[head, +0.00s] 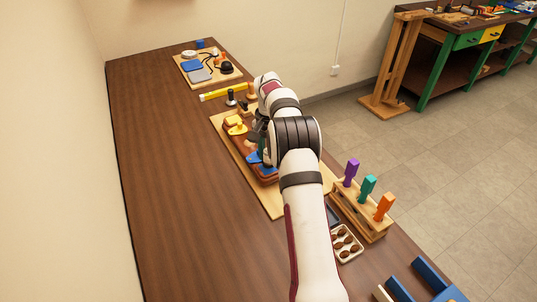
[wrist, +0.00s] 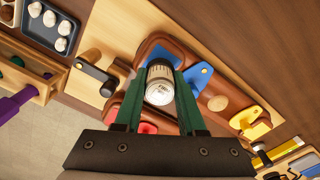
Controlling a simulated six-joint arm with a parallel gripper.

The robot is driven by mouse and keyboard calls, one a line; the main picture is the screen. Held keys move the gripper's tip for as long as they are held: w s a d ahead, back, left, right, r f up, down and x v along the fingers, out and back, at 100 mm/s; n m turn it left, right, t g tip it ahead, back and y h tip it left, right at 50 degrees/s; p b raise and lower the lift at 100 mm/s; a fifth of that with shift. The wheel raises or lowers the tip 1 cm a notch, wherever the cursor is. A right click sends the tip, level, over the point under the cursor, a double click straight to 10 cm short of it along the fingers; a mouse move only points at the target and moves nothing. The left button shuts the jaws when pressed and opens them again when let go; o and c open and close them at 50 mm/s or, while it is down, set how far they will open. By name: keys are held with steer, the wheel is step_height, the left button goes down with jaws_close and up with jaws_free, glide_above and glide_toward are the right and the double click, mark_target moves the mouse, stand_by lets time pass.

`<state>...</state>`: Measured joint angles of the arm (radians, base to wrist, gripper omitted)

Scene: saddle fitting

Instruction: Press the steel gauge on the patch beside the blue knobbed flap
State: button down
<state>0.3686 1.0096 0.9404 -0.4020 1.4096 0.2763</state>
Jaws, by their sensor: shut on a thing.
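My gripper (wrist: 160,85) is shut on the steel gauge (wrist: 159,88), a short silvery cylinder with a bright round end, held between two green fingers. In the wrist view the gauge overlaps the brown leather saddle piece (wrist: 165,42); I cannot tell whether it touches it. The blue flap (wrist: 190,66) is just right of the gauge, with a small pale spot on it. A tan round patch (wrist: 217,103) lies between the blue flap and the yellow flap (wrist: 256,123). In the head view my arm hides the gauge; the blue flap (head: 256,156) shows beside it.
A red flap (wrist: 147,127) lies near my left finger. A dark-topped holder (wrist: 96,76) stands on the pale board (wrist: 105,45). A rack (head: 362,218) with purple, teal and orange handles and a tray of brown pieces (head: 346,243) are nearby. The table's left side (head: 165,190) is clear.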

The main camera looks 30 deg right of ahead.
steer(key=shift+f, duration=0.85)
stand_by(1.1)
steer(key=shift+c, duration=2.1)
jaws_free()
step_height(320, 180, up, 15)
steer(key=s+a+r+n, duration=0.3)
steer(key=s+a+r, duration=0.55)
steer(key=a, duration=0.25)
steer(key=s+a+f+n, duration=0.1)
steer(key=s+a+f, duration=0.2)
steer(key=s, duration=0.6)
steer(key=s+a+f+n+y, duration=0.1)
steer(key=s+a+f, duration=0.2)
steer(key=s, duration=0.7)
steer(key=s+a+f+n, duration=0.1)
steer(key=s+a+f, duration=0.2)
steer(key=s+a, duration=0.3)
steer(key=s, duration=0.4)
steer(key=shift+f+y, duration=0.15)
steer(key=shift+y, duration=0.25)
